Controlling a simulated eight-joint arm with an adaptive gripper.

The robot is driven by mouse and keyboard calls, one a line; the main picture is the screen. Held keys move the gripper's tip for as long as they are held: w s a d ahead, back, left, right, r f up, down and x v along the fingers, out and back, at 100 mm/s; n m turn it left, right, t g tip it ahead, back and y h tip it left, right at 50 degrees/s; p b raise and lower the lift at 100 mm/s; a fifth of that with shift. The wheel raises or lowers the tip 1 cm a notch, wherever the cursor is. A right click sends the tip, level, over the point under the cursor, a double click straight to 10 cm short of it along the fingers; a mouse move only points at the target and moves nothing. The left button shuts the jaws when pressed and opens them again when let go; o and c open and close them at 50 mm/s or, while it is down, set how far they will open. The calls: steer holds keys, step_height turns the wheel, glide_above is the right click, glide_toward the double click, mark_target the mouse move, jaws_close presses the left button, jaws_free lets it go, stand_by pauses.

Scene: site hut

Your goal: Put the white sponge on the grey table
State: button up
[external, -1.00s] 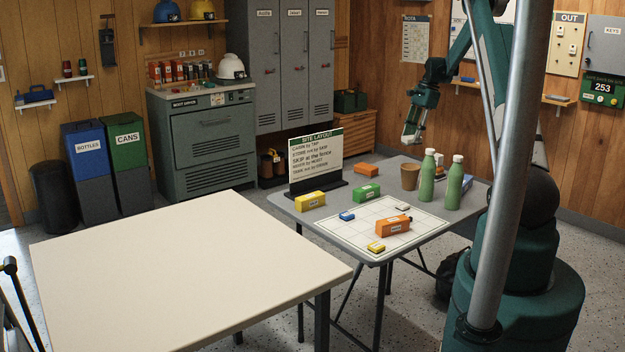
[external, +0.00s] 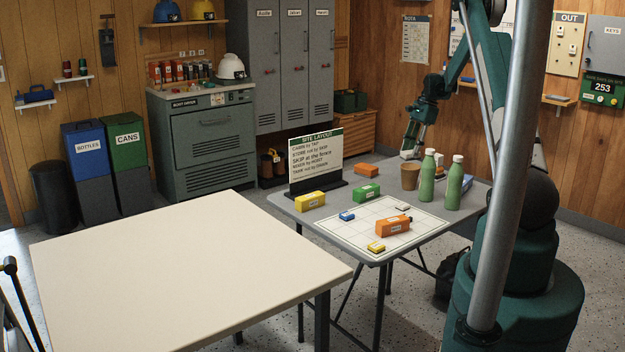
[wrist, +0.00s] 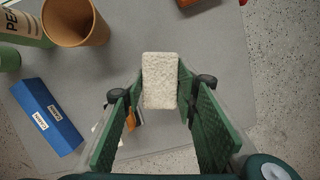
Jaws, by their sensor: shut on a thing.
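My gripper (external: 410,150) is at the far side of the grey table (external: 291,206), behind the brown cup. In the wrist view my gripper (wrist: 160,95) is shut on the white sponge (wrist: 160,78), a pale rough block between its fingertips. The sponge (external: 406,155) shows as a small white patch at the fingertips in the external view. The grey table (wrist: 215,60) lies beneath it in the wrist view. I cannot tell whether the sponge touches the tabletop.
The brown cup (external: 410,177) and two green bottles (external: 427,180) stand near my gripper. A blue block (wrist: 46,116) lies left in the wrist view. An orange block (external: 366,169), a green block (external: 366,192) and a sign (external: 315,160) stand on the table. A cream table (external: 180,265) is empty.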

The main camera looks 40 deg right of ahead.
steer(key=shift+f, duration=1.65)
steer(key=shift+f+b, duration=0.5)
steer(key=shift+f, duration=1.35)
steer(key=shift+f, duration=0.15)
steer(key=o, duration=0.7)
steer(key=shift+o, duration=0.3)
steer(key=shift+r, duration=0.2)
steer(key=p+v, duration=0.1)
steer(key=v, duration=1.1)
steer(key=shift+p, duration=0.35)
